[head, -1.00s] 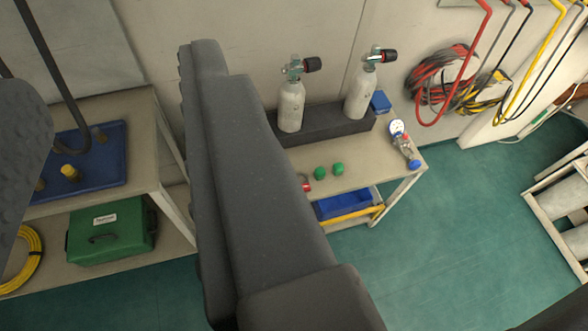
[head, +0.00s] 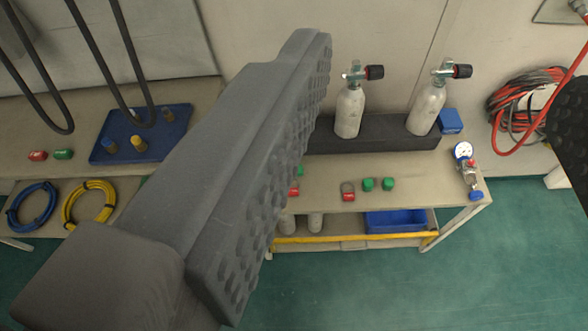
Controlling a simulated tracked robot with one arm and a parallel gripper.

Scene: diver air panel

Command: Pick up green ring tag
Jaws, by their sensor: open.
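Several small green pieces show in the head view, too small to tell which is the ring tag. Two, a left one (head: 368,184) and a right one (head: 388,184), sit side by side on the right bench. A third (head: 301,171) is mostly hidden behind my near finger, and another (head: 63,154) lies on the left bench beside a red piece (head: 37,155). My gripper (head: 440,90) is open and empty. One large dark finger crosses the middle of the view, and the other shows at the right edge. The fingers appear in front of the benches, touching none of the green pieces.
A red piece with a grey ring (head: 348,193) sits left of the green pair. Two cylinders (head: 349,110) stand in a dark block behind them. A gauge (head: 463,151) stands at the bench's right end. A blue tray (head: 175,145) lies on the left bench. Green floor is clear in front.

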